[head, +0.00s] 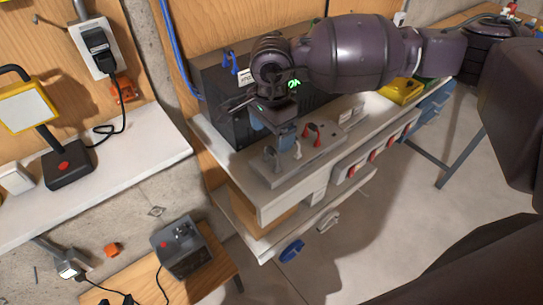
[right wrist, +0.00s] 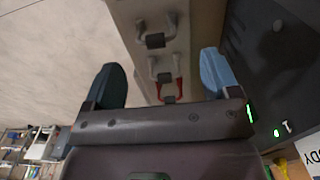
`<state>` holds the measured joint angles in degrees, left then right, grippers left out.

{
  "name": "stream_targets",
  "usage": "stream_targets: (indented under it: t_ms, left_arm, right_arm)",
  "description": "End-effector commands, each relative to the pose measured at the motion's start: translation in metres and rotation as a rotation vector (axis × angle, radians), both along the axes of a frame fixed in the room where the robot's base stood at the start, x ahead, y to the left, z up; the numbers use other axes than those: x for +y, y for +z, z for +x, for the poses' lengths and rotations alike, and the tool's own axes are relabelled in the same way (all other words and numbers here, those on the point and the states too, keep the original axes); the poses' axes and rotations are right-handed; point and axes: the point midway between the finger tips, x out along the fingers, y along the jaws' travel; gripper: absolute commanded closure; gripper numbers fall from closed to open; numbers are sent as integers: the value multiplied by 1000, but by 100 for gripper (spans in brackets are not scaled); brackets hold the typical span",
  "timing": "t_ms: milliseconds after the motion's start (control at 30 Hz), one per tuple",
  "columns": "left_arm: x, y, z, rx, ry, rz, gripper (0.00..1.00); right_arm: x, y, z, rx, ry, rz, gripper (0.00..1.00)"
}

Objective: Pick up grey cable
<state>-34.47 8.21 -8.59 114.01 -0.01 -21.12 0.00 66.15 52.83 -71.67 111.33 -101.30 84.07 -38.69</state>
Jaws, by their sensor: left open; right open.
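A grey cable (head: 271,157) forms a small upright loop at the left end of the grey panel (head: 285,172) on the bench. A second, lighter grey loop (head: 298,150) stands beside it. In the right wrist view two grey looped pieces show, one farther up (right wrist: 155,38) and one between the fingers (right wrist: 164,72); I cannot tell for certain which is the task's cable. My right gripper (head: 276,127) is above the panel, open and empty, its fingers (right wrist: 160,65) spread either side of the panel. My left gripper is not in view.
A red cable (head: 317,132) stands on the panel just right of the grey loops. A black box (head: 222,90) rises behind. A yellow object (head: 402,90) lies farther right on the bench. Floor at right is clear.

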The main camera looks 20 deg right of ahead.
Motion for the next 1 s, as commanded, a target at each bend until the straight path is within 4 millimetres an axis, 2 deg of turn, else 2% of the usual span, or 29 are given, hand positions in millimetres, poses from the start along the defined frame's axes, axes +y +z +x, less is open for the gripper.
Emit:
stream_targets:
  t_ms: [167, 433, 733, 767, 1000]
  left_arm:
    - [-1, 7, 3, -6, -1, -1, 55]
    - [-1, 15, 4, -10, -2, -1, 55]
    - [0, 11, -2, 2, 2, 0, 55]
    - [0, 10, -2, 4, 2, -1, 55]
    - [1, 9, -4, 7, 3, 0, 55]
  right_arm:
    - [1, -13, -3, 2, 0, -1, 19]
    - [2, -47, -5, 1, -2, 1, 19]
    - [2, -53, -5, 0, -1, 1, 19]
    - [2, -53, -5, 0, -1, 1, 20]
    - [2, -53, -5, 0, -1, 1, 57]
